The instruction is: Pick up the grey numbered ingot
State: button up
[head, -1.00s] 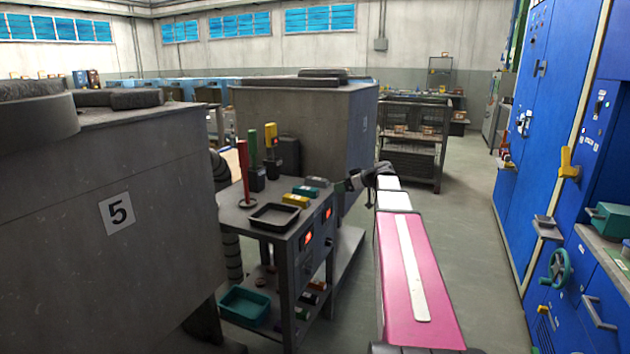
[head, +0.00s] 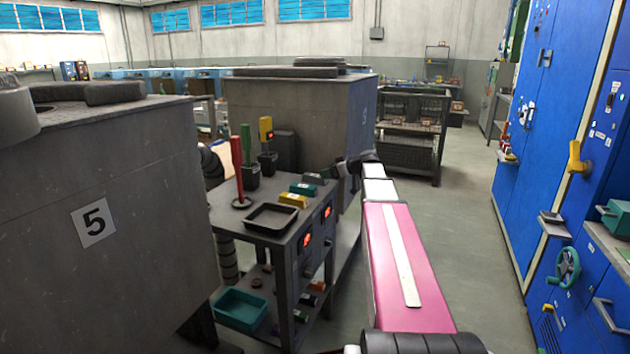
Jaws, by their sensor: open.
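A dark metal cart (head: 262,233) stands left of my arm in the head view. I cannot pick out a grey ingot or read a number on any bar; one may be hidden by my gripper. My gripper (head: 338,170) is small and dark, at the cart's far right edge, close to the teal bar. It is open, with nothing visible in it.
A black tray (head: 271,217) and red, green and yellow upright tools share the cart top. A teal bin (head: 240,308) sits on its lower shelf. A grey furnace marked 5 (head: 95,222) stands left, blue cabinets (head: 543,110) right. The floor between (head: 460,230) is clear.

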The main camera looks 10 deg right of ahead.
aim_at(317, 176)
jog(key=x, duration=0.5)
jog(key=shift+s+a+f, duration=0.15)
jog(key=shift+a+f, duration=0.15)
jog(key=shift+a, duration=0.05)
jog(key=c, duration=1.2)
